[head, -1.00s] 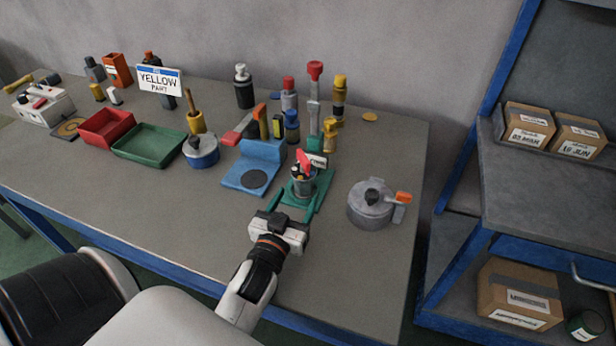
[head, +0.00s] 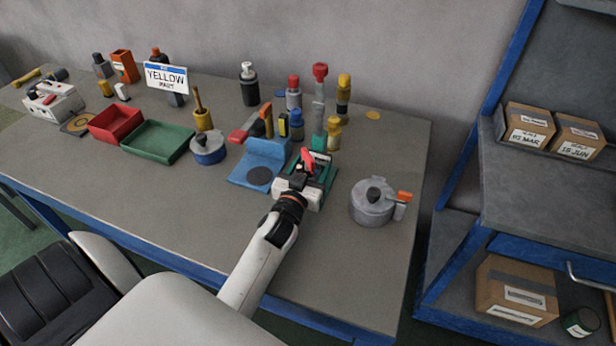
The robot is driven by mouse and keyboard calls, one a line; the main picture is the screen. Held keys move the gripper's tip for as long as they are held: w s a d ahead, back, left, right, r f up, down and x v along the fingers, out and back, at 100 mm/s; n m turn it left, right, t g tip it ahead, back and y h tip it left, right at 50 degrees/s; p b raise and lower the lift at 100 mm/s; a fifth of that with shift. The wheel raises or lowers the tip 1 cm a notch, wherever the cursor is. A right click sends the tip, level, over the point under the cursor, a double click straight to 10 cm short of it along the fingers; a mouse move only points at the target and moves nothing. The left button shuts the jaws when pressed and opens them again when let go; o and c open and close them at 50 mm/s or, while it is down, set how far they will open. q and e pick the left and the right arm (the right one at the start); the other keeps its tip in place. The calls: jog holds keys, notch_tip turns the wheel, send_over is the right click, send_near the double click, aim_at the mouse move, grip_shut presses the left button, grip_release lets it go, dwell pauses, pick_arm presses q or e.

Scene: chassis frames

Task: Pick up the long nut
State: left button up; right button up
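I cannot tell for sure which piece is the long nut. My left gripper (head: 312,170) is at the small holder on a green base, right of the blue stand (head: 266,160). In the earlier picture this holder was a grey cup with small parts in it. The gripper body now hides most of the cup and the fingers. A red piece (head: 307,158) shows just beyond the gripper, and a bit of green shows beside it. Whether the fingers are closed on anything is hidden. My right gripper is not in view.
A grey lidded pot (head: 371,208) with an orange-tipped handle stands close on the right. Tall red-topped (head: 319,100) and yellow-topped (head: 343,98) pieces stand behind. A green tray (head: 157,143) and red tray (head: 116,122) lie left. The front table strip is clear.

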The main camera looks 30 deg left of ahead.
pick_arm(q)
jog(key=c, duration=1.2)
